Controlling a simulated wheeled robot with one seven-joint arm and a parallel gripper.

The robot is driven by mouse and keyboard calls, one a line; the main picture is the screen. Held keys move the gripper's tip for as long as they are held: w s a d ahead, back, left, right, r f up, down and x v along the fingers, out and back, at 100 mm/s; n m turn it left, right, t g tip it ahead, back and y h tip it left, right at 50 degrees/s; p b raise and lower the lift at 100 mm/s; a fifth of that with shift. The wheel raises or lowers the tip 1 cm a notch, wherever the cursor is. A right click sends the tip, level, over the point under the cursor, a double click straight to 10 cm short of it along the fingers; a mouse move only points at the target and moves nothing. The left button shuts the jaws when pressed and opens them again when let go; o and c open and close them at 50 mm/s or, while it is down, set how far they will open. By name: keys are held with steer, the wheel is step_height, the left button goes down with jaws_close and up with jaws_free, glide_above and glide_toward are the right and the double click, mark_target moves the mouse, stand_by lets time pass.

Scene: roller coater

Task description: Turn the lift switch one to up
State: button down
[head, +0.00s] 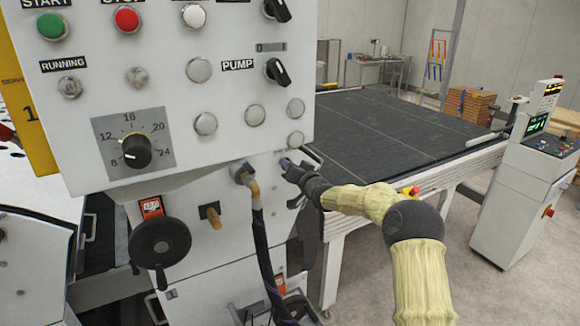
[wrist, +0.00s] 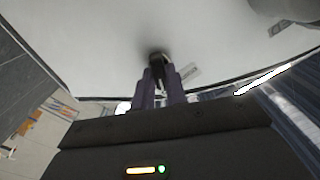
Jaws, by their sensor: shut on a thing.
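My gripper (head: 287,165) reaches in from the right to the lower right part of the machine's white front, below the control panel. In the wrist view its two purple-grey fingers (wrist: 158,88) are closed on a small dark switch knob (wrist: 157,60) on the white surface. A small label plate (wrist: 190,72) sits just right of the knob. The label's text and the way the knob points are too small to read. In the head view the knob is hidden behind my fingers.
The control panel (head: 190,80) juts out above and left of my gripper. A fitting with a hanging cable (head: 255,195) is close on the left. A handwheel (head: 159,243) is at lower left. A dark conveyor bed (head: 385,130) extends behind to the right, with a control console (head: 525,180) beyond.

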steer(key=shift+r, duration=0.1)
stand_by(0.3)
steer(key=c, duration=1.4)
jaws_free()
steer(key=shift+d, duration=0.1)
steer(key=shift+c, duration=0.2)
steer(key=b+v, duration=0.7)
steer(key=v, duration=1)
steer(key=shift+s+d, duration=0.1)
